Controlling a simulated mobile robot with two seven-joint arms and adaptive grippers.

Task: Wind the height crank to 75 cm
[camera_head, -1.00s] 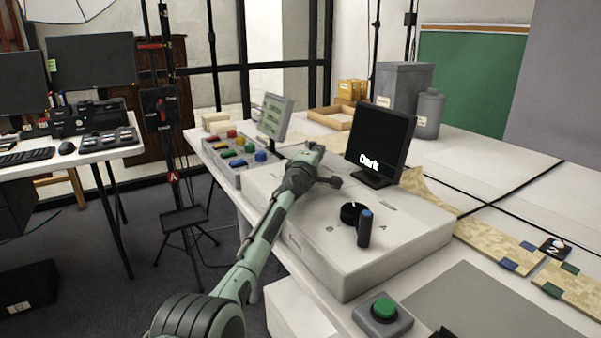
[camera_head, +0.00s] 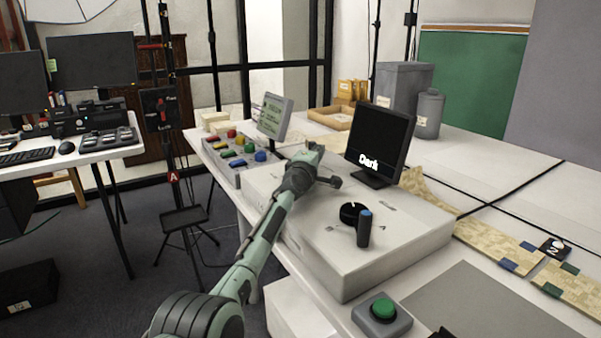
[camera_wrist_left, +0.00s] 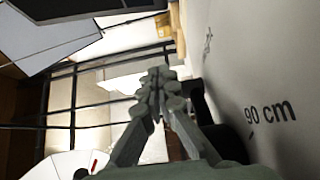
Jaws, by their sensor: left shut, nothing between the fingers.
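A large white box with a flat top (camera_head: 325,262) stands on the table. My left gripper (camera_head: 315,153) is over the far left part of the box, apart from that handle. In the left wrist view the fingers (camera_wrist_left: 158,80) are shut and empty. A "90 cm" mark (camera_wrist_left: 270,112) shows on the pale surface to their right. A dark part (camera_wrist_left: 208,100) behind the fingers is mostly hidden; I cannot tell whether they touch it. My right gripper is not in view.
A black screen reading "Dark" (camera_head: 380,145) stands behind the box. A panel with coloured buttons (camera_head: 237,147) and a small screen (camera_head: 272,117) stand to the left. A green button (camera_head: 383,309) is in front. Grey and tan mats lie to the right.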

